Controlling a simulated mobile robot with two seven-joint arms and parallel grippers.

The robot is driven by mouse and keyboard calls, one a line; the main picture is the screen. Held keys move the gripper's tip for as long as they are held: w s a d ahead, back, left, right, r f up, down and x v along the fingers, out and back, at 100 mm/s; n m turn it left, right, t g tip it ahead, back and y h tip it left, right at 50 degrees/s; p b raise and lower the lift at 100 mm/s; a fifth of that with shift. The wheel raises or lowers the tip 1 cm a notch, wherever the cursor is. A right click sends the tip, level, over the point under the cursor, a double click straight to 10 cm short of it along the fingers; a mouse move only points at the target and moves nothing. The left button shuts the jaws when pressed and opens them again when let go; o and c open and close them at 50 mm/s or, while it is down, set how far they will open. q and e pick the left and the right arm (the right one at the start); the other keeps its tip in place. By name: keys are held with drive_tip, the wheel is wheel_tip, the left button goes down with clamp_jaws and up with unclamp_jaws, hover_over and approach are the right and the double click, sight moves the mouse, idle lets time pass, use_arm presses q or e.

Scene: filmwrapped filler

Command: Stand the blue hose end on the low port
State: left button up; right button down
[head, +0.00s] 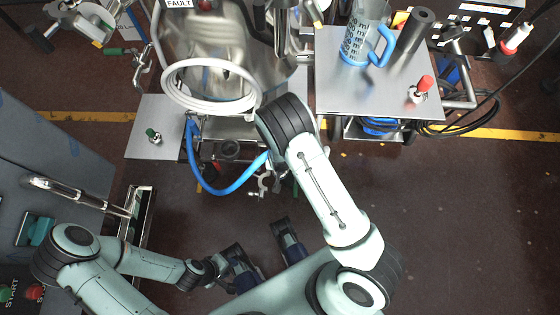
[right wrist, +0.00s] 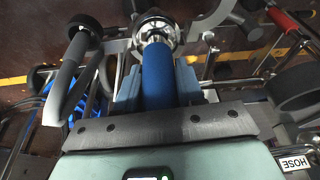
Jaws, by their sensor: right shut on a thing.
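The blue hose (head: 222,190) loops from the filler's front left down and round to the right, where its end is at my right gripper. In the right wrist view, the blue hose end (right wrist: 157,78) sits between the finger pads of my right gripper (right wrist: 158,85), with a shiny metal fitting (right wrist: 155,32) beyond the fingertips. In the head view my right arm covers most of that gripper. I cannot pick out the low port with certainty. My left gripper (head: 260,243) is open and empty over the floor at the bottom centre.
A coil of white hose (head: 212,86) hangs above the blue one. A steel side table (head: 335,95) at right holds a blue-handled jug (head: 364,40) and a red-capped item (head: 420,88). A small plate (head: 145,115) is at left, a grey cabinet (head: 50,150) beyond it. Floor is clear at lower right.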

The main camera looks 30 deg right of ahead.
drive_tip(key=c, duration=0.6)
unclamp_jaws()
drive_tip(key=p+v, duration=0.4)
drive_tip(key=v, duration=0.9)
drive_tip(key=shift+r, duration=0.25)
